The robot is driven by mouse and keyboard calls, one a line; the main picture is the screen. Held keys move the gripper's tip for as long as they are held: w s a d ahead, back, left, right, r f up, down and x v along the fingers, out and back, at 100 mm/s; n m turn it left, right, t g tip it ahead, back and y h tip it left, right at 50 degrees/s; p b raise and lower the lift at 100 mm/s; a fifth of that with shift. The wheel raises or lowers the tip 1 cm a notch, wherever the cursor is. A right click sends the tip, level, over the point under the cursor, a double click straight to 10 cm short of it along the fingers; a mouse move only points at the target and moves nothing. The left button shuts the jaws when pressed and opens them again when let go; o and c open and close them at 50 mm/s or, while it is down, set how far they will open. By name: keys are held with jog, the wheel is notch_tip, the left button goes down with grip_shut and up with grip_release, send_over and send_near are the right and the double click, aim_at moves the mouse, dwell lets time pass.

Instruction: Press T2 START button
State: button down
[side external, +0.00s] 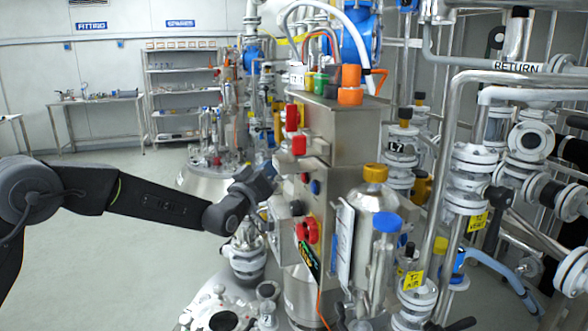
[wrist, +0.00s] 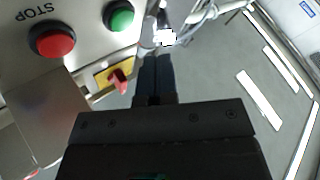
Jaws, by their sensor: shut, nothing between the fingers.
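A green button (wrist: 119,15) sits on the pale panel at the top of the wrist view; no T2 START label is readable. A red button (wrist: 52,40) lies left of it, beside upside-down STOP lettering. My gripper (wrist: 157,56) is shut and empty, its fingertips below and right of the green button in the picture. In the side external view my dark gripper (side external: 262,190) is at the left of the steel control box (side external: 345,135); its fingertips are hard to make out there. I cannot tell the exact gap to the panel.
A red rotary switch (wrist: 118,80) on a yellow plate sits just left of my fingers in the wrist view. A capped steel vessel (side external: 376,225) and pipework crowd the right of the box. The floor (side external: 110,240) at left is open; shelves (side external: 183,95) stand behind.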

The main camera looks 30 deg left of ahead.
jog(key=shift+w+d, duration=0.8)
jog(key=shift+w, duration=0.1)
dwell(1.5)
jog(key=shift+w+d, duration=0.2)
jog(key=shift+d, duration=0.1)
